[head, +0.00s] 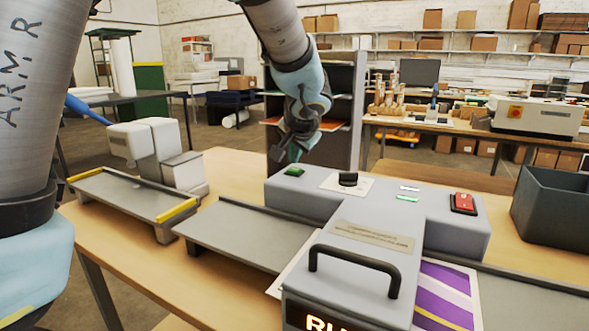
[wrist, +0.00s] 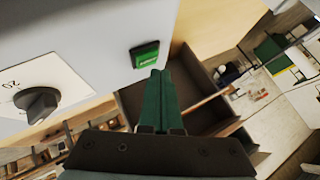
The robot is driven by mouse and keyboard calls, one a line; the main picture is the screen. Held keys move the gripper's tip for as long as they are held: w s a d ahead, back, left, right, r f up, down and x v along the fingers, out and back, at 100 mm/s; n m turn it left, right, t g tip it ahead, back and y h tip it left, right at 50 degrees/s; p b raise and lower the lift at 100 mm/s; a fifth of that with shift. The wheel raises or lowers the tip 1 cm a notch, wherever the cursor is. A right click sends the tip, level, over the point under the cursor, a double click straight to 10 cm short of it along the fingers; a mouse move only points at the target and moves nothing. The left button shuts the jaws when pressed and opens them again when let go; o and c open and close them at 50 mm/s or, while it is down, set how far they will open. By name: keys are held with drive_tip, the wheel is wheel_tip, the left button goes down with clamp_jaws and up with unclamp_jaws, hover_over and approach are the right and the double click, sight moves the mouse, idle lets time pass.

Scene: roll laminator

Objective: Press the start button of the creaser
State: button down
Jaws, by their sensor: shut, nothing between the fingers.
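A grey machine (head: 350,205) stands on the wooden table, with a green button (head: 294,171) at the left of its top. I cannot read a name on it that says creaser. The green button also shows in the wrist view (wrist: 146,55), with small unreadable lettering.
The machine's top also has a black knob (head: 348,179), green lights and a red switch (head: 464,202). Lit letters "RU" show on its front, below a black handle (head: 355,265). A purple sheet (head: 445,292) lies at its right. A dark bin (head: 553,208) stands far right.

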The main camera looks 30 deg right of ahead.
sight(293, 171)
drive_tip(key=shift+r, duration=0.1)
drive_tip(key=shift+r+p, duration=1.7)
drive_tip(key=shift+r, duration=0.75)
drive_tip(key=shift+a+f, duration=0.1)
